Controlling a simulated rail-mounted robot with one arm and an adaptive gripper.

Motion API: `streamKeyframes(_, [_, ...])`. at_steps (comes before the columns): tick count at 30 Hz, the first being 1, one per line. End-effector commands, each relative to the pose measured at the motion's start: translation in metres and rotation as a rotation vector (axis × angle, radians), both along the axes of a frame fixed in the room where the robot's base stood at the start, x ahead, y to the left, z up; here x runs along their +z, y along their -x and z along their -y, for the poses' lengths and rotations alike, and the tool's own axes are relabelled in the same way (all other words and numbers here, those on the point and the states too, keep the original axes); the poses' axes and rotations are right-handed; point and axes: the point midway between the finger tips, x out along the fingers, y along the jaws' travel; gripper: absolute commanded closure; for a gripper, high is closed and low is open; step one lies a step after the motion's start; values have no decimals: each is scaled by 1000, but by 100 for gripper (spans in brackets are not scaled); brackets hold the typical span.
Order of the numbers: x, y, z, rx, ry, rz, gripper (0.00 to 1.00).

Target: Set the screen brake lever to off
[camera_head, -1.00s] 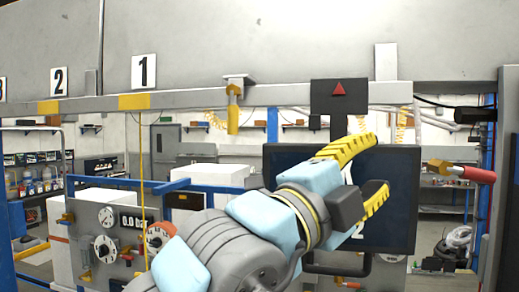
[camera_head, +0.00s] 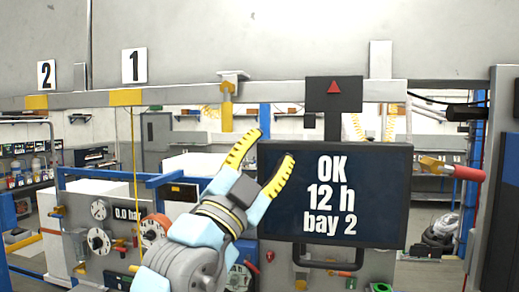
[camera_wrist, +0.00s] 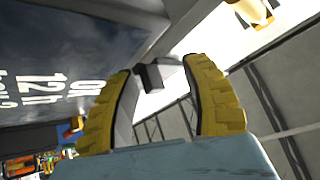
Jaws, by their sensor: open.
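The dark screen (camera_head: 385,200) reads "OK 12 h bay 2" and hangs below the overhead rail; it also shows in the wrist view (camera_wrist: 90,40). A lever with a red grip and a brass-coloured end (camera_head: 465,172) sticks out just right of the screen, roughly level. I cannot tell for sure that it is the screen brake lever. My gripper (camera_head: 275,147) is open and empty at the screen's upper left edge, well left of the red lever. In the wrist view, its yellow fingers (camera_wrist: 158,68) are spread apart with nothing gripped.
A black handle bar (camera_head: 330,268) runs under the screen. A yellow fitting (camera_head: 227,108) hangs from the rail (camera_head: 190,95). A gauge panel (camera_head: 120,220) stands at left. A dark post (camera_head: 497,190) closes off the right side.

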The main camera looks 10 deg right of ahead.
Motion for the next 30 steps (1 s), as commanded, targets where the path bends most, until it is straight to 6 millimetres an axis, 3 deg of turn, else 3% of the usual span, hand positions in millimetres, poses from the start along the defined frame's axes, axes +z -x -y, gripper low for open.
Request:
streamKeyframes(14, [-1, -6, -7, 6, 39, -11, 52])
streamKeyframes(20, [-1, -6, -7, 5, 38, -11, 100])
streamKeyframes(26, [2, -1, 4, -19, 32, -11, 100])
streamKeyframes(30, [14, 23, 50, -115, 3, -18, 100])
